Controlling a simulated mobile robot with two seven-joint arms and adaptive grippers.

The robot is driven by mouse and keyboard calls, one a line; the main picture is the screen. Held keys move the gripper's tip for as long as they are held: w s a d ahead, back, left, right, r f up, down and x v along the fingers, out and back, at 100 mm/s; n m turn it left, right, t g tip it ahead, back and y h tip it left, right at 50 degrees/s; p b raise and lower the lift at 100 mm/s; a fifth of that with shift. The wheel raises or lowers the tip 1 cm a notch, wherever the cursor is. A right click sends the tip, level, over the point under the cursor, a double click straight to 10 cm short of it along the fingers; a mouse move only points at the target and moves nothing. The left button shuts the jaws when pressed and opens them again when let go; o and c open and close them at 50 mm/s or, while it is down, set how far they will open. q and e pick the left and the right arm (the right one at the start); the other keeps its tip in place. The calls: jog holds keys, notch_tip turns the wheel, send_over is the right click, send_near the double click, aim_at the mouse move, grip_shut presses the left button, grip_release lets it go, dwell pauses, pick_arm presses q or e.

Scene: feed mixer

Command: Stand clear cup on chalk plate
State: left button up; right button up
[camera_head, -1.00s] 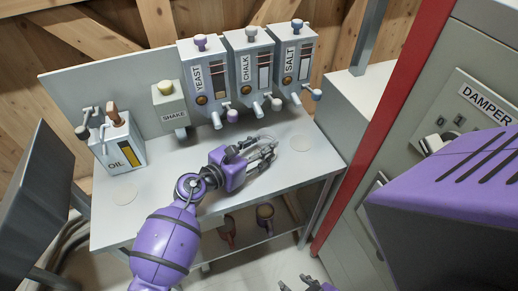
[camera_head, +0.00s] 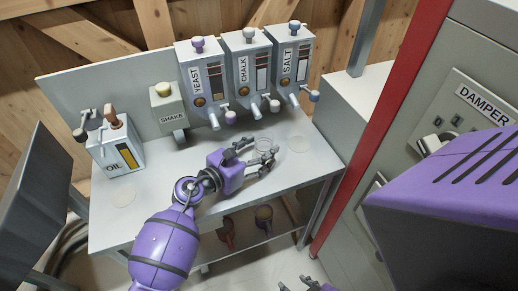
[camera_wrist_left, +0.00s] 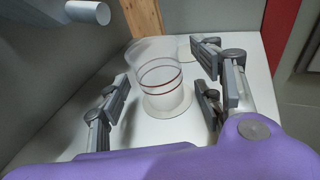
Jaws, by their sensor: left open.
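The clear cup (camera_wrist_left: 150,62) stands on a pale round plate (camera_wrist_left: 170,113) in the left wrist view, with dark and red rings around it. In the head view the cup (camera_head: 264,146) is on the tabletop below the chalk dispenser (camera_head: 246,70), so this plate is the chalk plate. My left gripper (camera_head: 264,155) is open. Its fingers lie on either side of the cup, with visible gaps in the left wrist view (camera_wrist_left: 163,92). My right gripper (camera_head: 296,283) shows only partly at the bottom edge, its fingertips apart, away from the table.
Another plate (camera_head: 300,144) lies right of the cup, and one (camera_head: 123,197) lies by the oil box (camera_head: 116,148). Yeast (camera_head: 202,82) and salt (camera_head: 289,62) dispensers stand behind with spouts overhanging. The table's (camera_head: 165,182) left half is mostly clear.

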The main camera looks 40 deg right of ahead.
pick_arm(q)
jog(key=v, duration=1.1)
jog(key=shift+a, duration=0.4)
